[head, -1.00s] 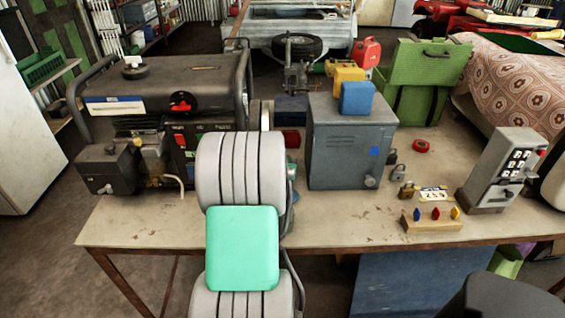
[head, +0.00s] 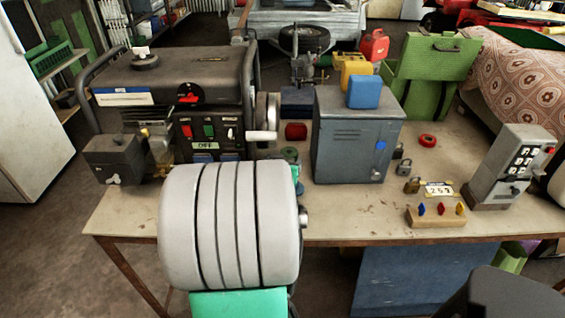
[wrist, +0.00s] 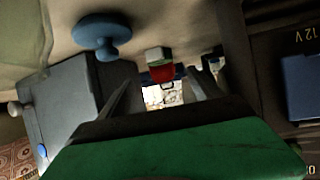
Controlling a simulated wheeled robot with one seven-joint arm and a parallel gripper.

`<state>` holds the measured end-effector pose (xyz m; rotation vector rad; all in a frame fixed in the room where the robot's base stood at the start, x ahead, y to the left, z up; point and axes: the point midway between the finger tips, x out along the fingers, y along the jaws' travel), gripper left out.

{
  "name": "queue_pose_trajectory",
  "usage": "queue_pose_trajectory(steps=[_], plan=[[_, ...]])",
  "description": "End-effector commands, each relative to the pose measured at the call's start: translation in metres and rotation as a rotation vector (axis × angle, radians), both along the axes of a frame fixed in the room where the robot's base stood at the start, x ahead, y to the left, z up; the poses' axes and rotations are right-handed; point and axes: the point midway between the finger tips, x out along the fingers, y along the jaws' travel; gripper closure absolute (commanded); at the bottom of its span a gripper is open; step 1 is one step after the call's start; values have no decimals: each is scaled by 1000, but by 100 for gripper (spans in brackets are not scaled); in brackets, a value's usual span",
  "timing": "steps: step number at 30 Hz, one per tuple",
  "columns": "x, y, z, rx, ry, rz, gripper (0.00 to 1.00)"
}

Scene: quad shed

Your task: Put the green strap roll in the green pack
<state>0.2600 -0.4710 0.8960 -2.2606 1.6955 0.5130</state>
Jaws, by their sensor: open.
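A small dull green round thing (head: 289,154), likely the green strap roll, sits on the bench left of the grey locker and is partly hidden by my arm. The green pack (head: 436,58) stands at the back right of the bench with its handled panel raised. My gripper (wrist: 158,78) is open in the wrist view, with nothing seen between its fingers. It is hidden behind my arm in the head view. A pale greenish piece (wrist: 157,53) shows just beyond the fingertips, beside a red thing (wrist: 161,73); I cannot tell if it is the roll.
The grey locker (head: 352,140) stands between my arm and the pack, with a blue container (head: 364,92) on top. A generator (head: 180,82) is at left. A blue knobbed thing (wrist: 100,36) is near my gripper.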

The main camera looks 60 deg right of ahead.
Motion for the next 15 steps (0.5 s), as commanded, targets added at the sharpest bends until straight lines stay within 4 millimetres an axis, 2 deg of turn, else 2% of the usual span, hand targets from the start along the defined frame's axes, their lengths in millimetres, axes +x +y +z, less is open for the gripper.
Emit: queue_pose_trajectory(steps=[4,10,15], plan=[[-4,7,7,10,4,4,21],[-8,-21,12,106,43,92,21],[-8,-34,5,140,57,180,21]])
